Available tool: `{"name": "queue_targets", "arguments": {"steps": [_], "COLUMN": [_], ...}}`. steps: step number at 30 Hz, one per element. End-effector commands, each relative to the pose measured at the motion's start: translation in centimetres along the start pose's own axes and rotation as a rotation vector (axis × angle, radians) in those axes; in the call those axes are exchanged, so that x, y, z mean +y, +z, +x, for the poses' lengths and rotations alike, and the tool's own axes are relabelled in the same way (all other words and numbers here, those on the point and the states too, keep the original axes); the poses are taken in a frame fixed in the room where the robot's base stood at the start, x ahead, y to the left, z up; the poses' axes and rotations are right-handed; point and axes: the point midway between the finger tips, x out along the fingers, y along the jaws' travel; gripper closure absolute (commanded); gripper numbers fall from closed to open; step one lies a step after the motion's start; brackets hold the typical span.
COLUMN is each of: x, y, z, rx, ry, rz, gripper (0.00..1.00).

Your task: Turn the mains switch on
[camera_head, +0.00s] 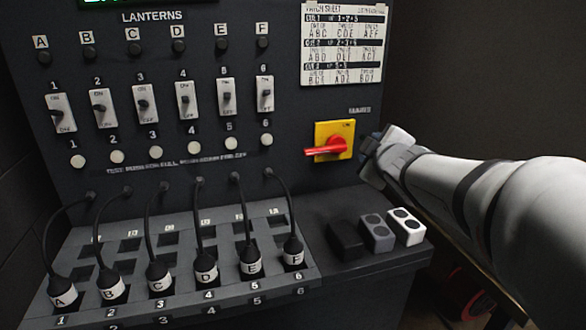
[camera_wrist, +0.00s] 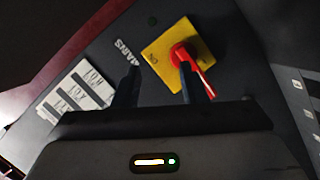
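The mains switch is a yellow square plate (camera_head: 345,131) with a red handle (camera_head: 325,151) on the right of the dark panel. In the head view the handle points left. My gripper (camera_head: 372,152) is just right of the plate, close to the panel. In the wrist view the yellow plate (camera_wrist: 160,62) and red handle (camera_wrist: 199,72) lie ahead of my gripper (camera_wrist: 160,88). Its two dark fingers are spread with a gap between them. The right finger overlaps the handle in that view; I cannot tell whether they touch.
A printed patch sheet (camera_head: 342,44) hangs above the switch. Rocker switches (camera_head: 143,103) fill the panel's left. Cabled plugs labelled A to F (camera_head: 206,270) stand on the sloped desk below. Black, grey and white blocks (camera_head: 405,226) sit on the ledge under the switch.

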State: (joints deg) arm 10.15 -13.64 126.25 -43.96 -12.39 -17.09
Motion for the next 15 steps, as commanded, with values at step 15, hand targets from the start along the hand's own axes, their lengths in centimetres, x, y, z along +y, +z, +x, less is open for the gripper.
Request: {"name": "queue_targets", "arguments": {"steps": [15], "x": [-7.0], "y": [-3.6], "z": [4.6], "rx": [0.668], "ry": [0.050], "rz": [-0.603], "gripper": [0.62]}}
